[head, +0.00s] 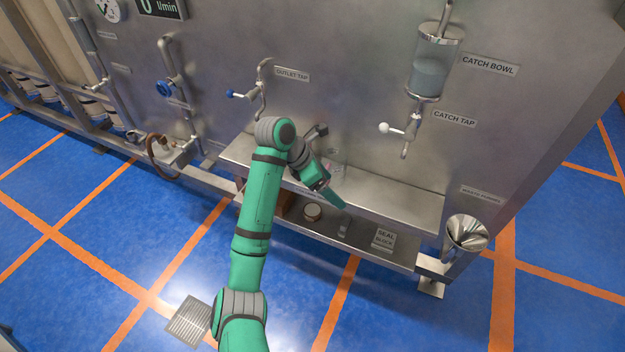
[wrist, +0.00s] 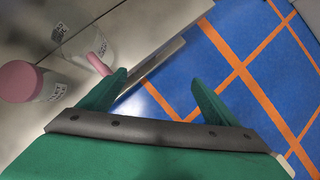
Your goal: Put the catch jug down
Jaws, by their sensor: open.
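The clear catch jug (wrist: 80,42) with a pink handle (wrist: 99,63) stands on the steel shelf in the wrist view, at the upper left. Its printed label is only partly legible. My gripper (wrist: 157,76) is open, with nothing between its two green fingers. The handle is just beyond the left finger, outside the gap; I cannot tell whether they touch. In the head view my gripper (head: 334,198) is at the front edge of the shelf (head: 385,204), and the jug is mostly hidden there.
A pink-lidded container (wrist: 20,82) stands left of the jug. The outlet tap (head: 247,94) and catch tap (head: 404,130) are on the panel above the shelf. A steel funnel (head: 466,234) is at the right end. The shelf's right part is clear.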

